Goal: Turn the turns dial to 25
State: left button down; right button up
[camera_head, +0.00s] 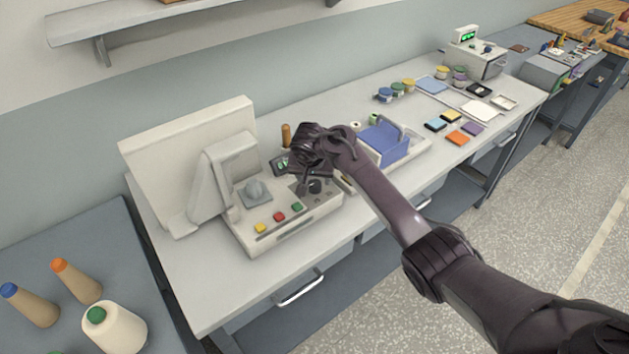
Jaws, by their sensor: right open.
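A pale winding machine (290,232) stands on the near part of the bench. A dark round dial (316,187) sits on its top panel, right of a grey cone-shaped part (255,189). My right gripper (306,190) points down at the dial, its fingers open and right beside or over it. I cannot tell whether they touch the dial. A small display with green digits (281,165) is partly covered by my gripper, and its number is too small to read. The dial's marks are also unreadable. My left gripper is not in view.
A yellow button (261,228), a red button (279,217) and a green button (297,207) line the machine's front. A blue tray (384,143) stands behind my right arm. The bench front-left is clear.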

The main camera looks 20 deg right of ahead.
aim_at(315, 183)
jog(key=shift+x, duration=1.7)
jog(key=shift+d, duration=0.1)
jog(key=c, duration=1)
